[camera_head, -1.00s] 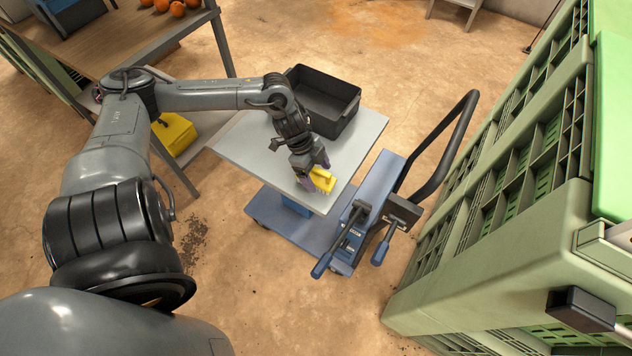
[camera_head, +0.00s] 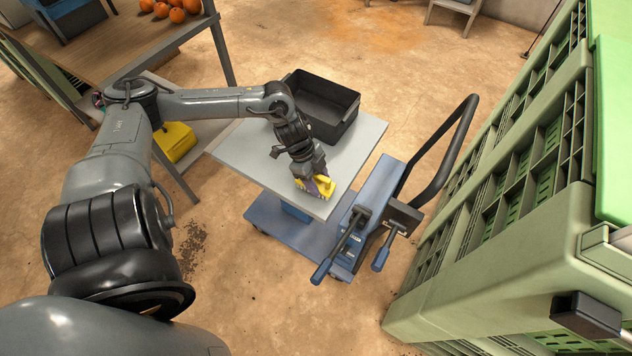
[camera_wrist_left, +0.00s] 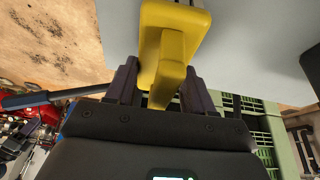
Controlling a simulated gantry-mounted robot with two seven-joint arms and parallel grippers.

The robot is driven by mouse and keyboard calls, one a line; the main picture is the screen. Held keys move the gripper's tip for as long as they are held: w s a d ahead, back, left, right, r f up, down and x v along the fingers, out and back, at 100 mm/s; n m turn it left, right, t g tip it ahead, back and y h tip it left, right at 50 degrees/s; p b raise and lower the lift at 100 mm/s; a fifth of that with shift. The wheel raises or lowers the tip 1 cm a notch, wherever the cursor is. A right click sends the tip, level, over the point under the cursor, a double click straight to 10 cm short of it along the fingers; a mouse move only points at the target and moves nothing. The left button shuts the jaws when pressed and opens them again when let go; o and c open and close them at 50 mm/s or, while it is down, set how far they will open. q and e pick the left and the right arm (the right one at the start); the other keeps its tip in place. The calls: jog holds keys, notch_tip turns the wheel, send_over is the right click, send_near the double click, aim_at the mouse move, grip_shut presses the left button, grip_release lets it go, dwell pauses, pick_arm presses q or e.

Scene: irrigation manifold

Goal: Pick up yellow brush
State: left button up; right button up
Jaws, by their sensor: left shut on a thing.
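The yellow brush (camera_head: 327,187) is at the front edge of the grey lift-table top, under my left gripper (camera_head: 316,186). My left gripper is shut on the brush. In the left wrist view the brush (camera_wrist_left: 172,50) shows its yellow back and handle between the two dark fingers of the gripper (camera_wrist_left: 160,85). Whether the brush touches the table top cannot be told. My right gripper is not in view.
A black bin (camera_head: 318,112) stands on the back of the lift table (camera_head: 366,135). The blue cart (camera_head: 365,225) has a black push handle and levers at the right. Green crates (camera_head: 500,220) stand at the far right. A wooden table (camera_head: 120,45) with oranges is at the back left.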

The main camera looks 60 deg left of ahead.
aim_at(321, 177)
pick_arm(q)
jog(key=shift+r, duration=0.1)
jog(key=shift+r+p, duration=1.2)
jog(key=shift+r, duration=0.75)
jog(key=shift+w+d+r, duration=0.1)
jog(key=shift+d, duration=0.05)
jog(key=w+d+r+p, duration=0.2)
jog(key=w+d+r, duration=0.3)
jog(key=d, duration=0.5)
jog(key=shift+w+r, duration=0.2)
jog(key=shift+r, duration=0.65)
